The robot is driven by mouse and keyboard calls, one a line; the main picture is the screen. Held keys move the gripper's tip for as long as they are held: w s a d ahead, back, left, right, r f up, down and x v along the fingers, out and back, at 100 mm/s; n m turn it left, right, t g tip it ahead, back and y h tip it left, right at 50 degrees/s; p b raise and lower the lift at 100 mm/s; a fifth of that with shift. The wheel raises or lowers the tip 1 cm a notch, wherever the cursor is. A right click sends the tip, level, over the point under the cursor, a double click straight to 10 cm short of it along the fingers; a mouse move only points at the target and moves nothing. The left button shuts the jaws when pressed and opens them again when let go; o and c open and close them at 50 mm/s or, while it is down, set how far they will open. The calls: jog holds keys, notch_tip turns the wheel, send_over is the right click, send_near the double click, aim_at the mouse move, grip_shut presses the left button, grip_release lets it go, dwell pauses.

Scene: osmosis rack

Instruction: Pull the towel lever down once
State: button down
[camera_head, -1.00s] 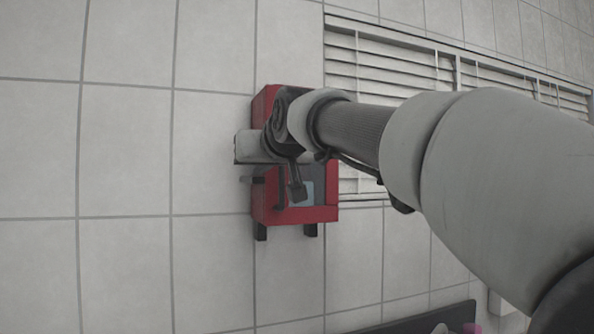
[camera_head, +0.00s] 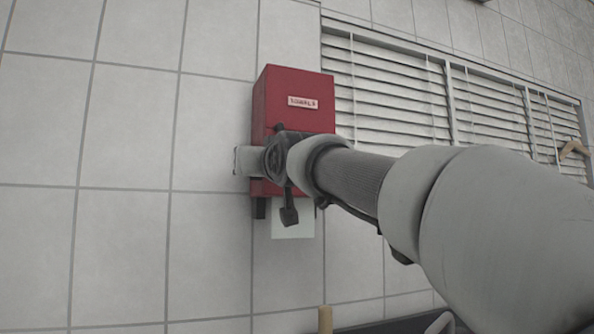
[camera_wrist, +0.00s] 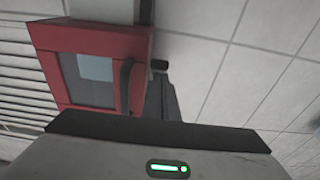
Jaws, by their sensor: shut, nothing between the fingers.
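A red towel dispenser (camera_head: 293,88) with a pale label is fixed to the tiled wall. A white towel sheet (camera_head: 293,222) shows below it. In the wrist view the dispenser (camera_wrist: 125,42) shows its opening, with a pale patch inside and a curved black bar, perhaps the lever (camera_wrist: 126,85), at its right edge. My gripper (camera_wrist: 171,100) is shut and empty, its dark fingers close beside the dispenser, to the right of that bar. I cannot tell whether they touch it.
White slatted shutters (camera_head: 395,95) run along the wall to the right of the dispenser. A wooden piece (camera_head: 575,149) shows at the far right and a wooden peg (camera_head: 325,318) at the bottom. Bare tiles are free on the left.

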jog(key=shift+w+f, duration=0.15)
jog(key=shift+f, duration=0.45)
jog(key=shift+w+a+f, duration=0.1)
jog(key=shift+f, duration=0.15)
notch_tip(320, 180, up, 4)
jog(key=s+p, duration=0.2)
jog(key=f+b+v, duration=0.1)
jog(key=v, duration=0.9)
jog(key=shift+d+b, duration=0.35)
jog(key=shift+d, duration=0.1)
jog(key=shift+f, duration=0.15)
